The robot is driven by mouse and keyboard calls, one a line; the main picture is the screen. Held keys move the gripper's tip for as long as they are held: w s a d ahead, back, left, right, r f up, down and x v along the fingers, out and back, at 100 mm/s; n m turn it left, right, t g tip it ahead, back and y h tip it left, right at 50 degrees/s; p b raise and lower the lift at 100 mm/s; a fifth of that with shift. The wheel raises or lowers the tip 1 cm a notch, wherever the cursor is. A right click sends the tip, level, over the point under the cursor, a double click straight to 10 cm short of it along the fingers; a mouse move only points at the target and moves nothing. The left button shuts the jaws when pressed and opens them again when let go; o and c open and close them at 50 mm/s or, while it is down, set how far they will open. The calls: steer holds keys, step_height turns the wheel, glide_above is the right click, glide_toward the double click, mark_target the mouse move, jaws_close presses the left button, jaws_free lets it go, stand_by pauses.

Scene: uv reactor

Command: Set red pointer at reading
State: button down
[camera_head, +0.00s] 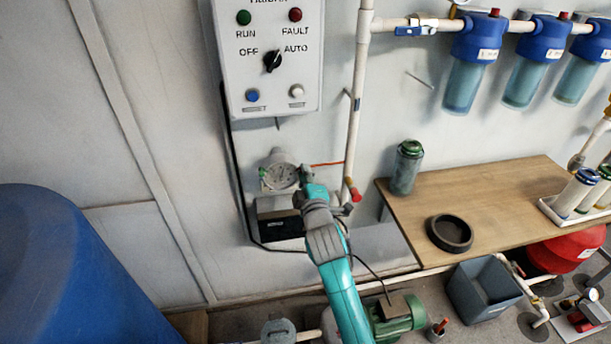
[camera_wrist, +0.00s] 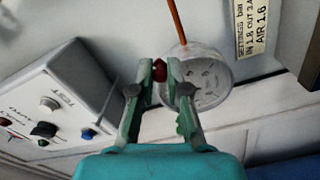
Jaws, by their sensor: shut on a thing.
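A round gauge (camera_head: 281,177) with a pale dial is on the wall below the control box. It also shows in the wrist view (camera_wrist: 208,82), where the dial is tilted and its pointers and numbers are too small to read. My gripper (camera_head: 306,178) is at the gauge's right side in the head view. In the wrist view my gripper (camera_wrist: 161,72) is shut on a small red knob (camera_wrist: 160,67) beside the gauge rim. The fingers partly cover the gauge edge. I cannot make out the red pointer.
The control box (camera_head: 268,75) hangs above. A thin orange-red line (camera_head: 328,163) runs to the vertical pipe (camera_head: 357,100). A wooden table (camera_head: 490,205) stands to the right.

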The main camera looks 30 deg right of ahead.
steer(key=c, duration=1.1)
jaws_free()
steer(key=shift+c, duration=0.2)
steer(key=v, duration=1.2)
steer(key=shift+f, duration=0.1)
